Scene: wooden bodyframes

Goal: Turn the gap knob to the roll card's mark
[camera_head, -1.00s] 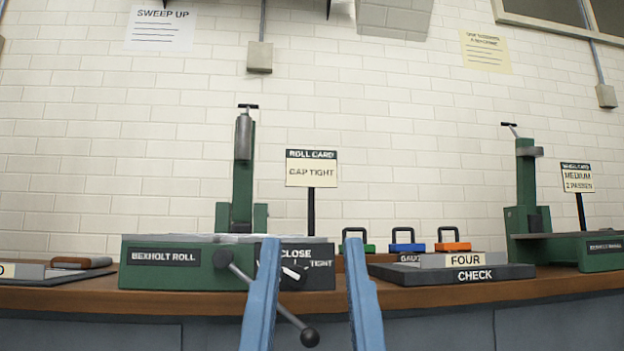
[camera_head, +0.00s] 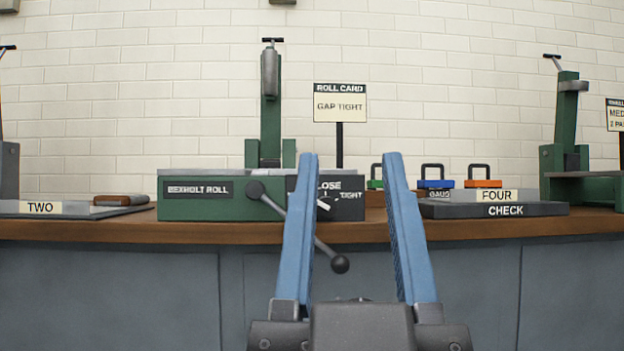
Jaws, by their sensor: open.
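The green Bexholt roll machine (camera_head: 200,205) stands on the wooden bench. At its right end is a dark panel with a white-pointer gap knob (camera_head: 323,204). The words "CLOSE" and "TIGHT" show on the panel, partly hidden by my left finger. The pointer tilts down to the right, but its exact setting is unclear. The roll card (camera_head: 340,103) stands behind the machine on a post and reads "GAP TIGHT". My gripper (camera_head: 350,160) is open and empty, its two blue fingers pointing toward the panel, with the knob visible between them near the left finger.
A crank handle with a black ball (camera_head: 340,263) hangs down in front of the machine, partly behind the left finger. Green, blue (camera_head: 436,183) and orange (camera_head: 482,183) handled gauges and a CHECK block (camera_head: 505,210) stand to the right. A TWO plate (camera_head: 40,208) lies left.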

